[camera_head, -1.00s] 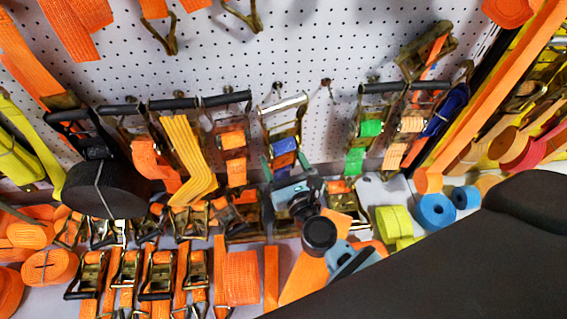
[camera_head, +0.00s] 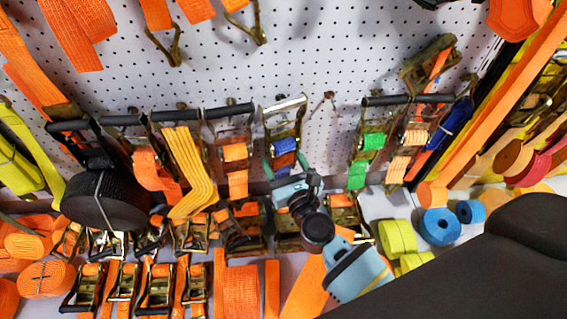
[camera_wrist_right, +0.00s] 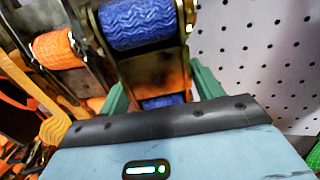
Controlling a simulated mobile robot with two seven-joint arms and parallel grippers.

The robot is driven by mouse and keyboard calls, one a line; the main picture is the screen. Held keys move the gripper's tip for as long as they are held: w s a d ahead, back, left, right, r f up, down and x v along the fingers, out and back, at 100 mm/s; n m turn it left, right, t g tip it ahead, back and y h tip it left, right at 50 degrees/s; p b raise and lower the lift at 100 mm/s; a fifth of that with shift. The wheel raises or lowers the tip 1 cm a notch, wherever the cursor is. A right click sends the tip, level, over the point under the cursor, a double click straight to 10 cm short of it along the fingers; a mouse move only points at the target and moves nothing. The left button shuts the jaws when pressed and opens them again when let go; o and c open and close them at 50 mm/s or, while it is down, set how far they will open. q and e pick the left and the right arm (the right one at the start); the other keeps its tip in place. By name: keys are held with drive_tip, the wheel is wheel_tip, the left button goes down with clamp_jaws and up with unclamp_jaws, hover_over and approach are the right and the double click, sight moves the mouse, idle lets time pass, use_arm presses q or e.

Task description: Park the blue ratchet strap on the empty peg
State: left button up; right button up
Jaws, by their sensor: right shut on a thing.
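The blue ratchet strap (camera_head: 284,146), with a silver-topped handle and blue webbing, is upright in front of the white pegboard. A peg (camera_head: 279,98) shows at its top; I cannot tell whether the strap touches it. The empty peg (camera_head: 329,96) is just to its right. My right gripper (camera_head: 284,168) is shut on the lower part of the strap, its green fingers on either side. In the right wrist view the blue webbing (camera_wrist_right: 141,22) and metal frame (camera_wrist_right: 158,75) rise between the green fingers (camera_wrist_right: 160,95). My left gripper is not in view.
An orange-webbed strap (camera_head: 235,152) hangs close on the left, and a green-webbed strap (camera_head: 372,139) hangs right of the empty peg. Bare pegboard (camera_head: 325,140) lies between. Below are several ratchets and rolls, including a yellow-green roll (camera_head: 397,237).

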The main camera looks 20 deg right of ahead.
drive_tip(key=shift+w+d+f+b, duration=0.1)
drive_tip(key=shift+w+f+b, duration=0.1)
drive_tip(key=shift+w+b, duration=0.1)
idle(0.6)
drive_tip(key=o, duration=1.8)
drive_tip(key=shift+s+f, duration=0.15)
drive_tip(key=shift+f, duration=0.1)
drive_tip(key=shift+s, duration=0.2)
drive_tip(key=s, duration=0.6)
drive_tip(key=shift+s+r, duration=0.1)
drive_tip(key=shift+s, duration=0.2)
drive_tip(key=shift+s+r, duration=0.1)
drive_tip(key=shift+s, duration=0.25)
